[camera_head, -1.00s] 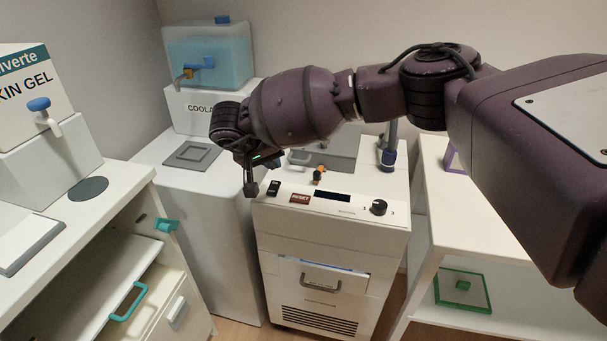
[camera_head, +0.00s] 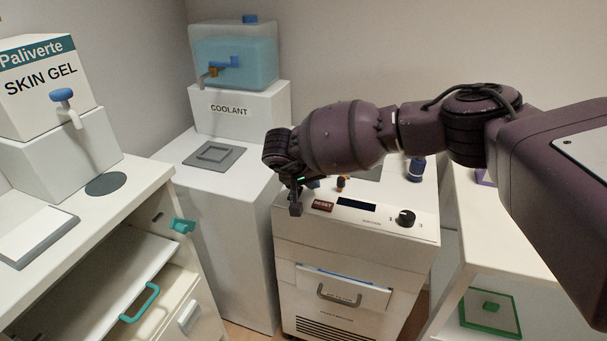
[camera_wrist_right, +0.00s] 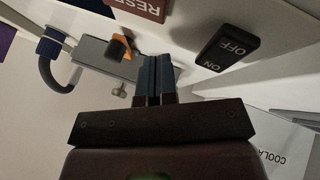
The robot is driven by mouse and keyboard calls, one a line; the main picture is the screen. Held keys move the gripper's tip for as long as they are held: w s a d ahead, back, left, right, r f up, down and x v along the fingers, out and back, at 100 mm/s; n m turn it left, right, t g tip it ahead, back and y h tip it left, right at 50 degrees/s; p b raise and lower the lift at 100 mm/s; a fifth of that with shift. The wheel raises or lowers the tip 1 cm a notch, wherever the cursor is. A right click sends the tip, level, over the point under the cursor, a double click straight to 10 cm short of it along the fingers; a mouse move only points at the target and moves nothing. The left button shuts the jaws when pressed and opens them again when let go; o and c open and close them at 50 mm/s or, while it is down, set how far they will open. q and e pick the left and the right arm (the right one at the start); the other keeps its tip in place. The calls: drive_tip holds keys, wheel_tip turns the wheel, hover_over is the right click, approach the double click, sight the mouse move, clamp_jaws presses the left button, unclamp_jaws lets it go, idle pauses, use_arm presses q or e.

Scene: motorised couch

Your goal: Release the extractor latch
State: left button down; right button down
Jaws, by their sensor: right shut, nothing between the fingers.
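The white extractor cabinet (camera_head: 345,255) stands in the middle of the head view. A small orange and black part (camera_head: 341,183) sits on its top; it also shows in the right wrist view (camera_wrist_right: 118,48), beside a grey block. I cannot tell for certain whether this is the latch. My right gripper (camera_head: 296,208) is over the front left corner of the cabinet top, left of the orange part. In the right wrist view its fingers (camera_wrist_right: 153,78) are shut together and empty, between the orange part and the black ON/OFF switch (camera_wrist_right: 226,46). My left gripper is not in view.
A red RESET button (camera_head: 322,206), a dark display (camera_head: 356,204) and a black knob (camera_head: 405,217) line the cabinet's front panel. A blue-collared pipe (camera_head: 416,168) rises behind. The coolant tank (camera_head: 235,60) stands back left. A shelf (camera_head: 510,240) is at right.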

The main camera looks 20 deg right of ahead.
sight(343, 178)
drive_tip(key=d, duration=0.3)
drive_tip(key=shift+s+d+f, duration=0.1)
drive_tip(key=shift+s+d, duration=0.05)
drive_tip(key=shift+d, duration=0.05)
drive_tip(key=shift+s+d, duration=0.1)
drive_tip(key=shift+d, duration=0.1)
drive_tip(key=shift+d+f, duration=0.1)
drive_tip(key=shift+d, duration=0.1)
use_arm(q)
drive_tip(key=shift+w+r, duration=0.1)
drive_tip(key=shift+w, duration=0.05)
use_arm(e)
drive_tip(key=shift+s, duration=0.1)
use_arm(q)
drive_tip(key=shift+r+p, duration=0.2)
drive_tip(key=shift+p, duration=0.1)
use_arm(e)
drive_tip(key=shift+n, duration=0.3)
drive_tip(key=shift+s+d, duration=0.1)
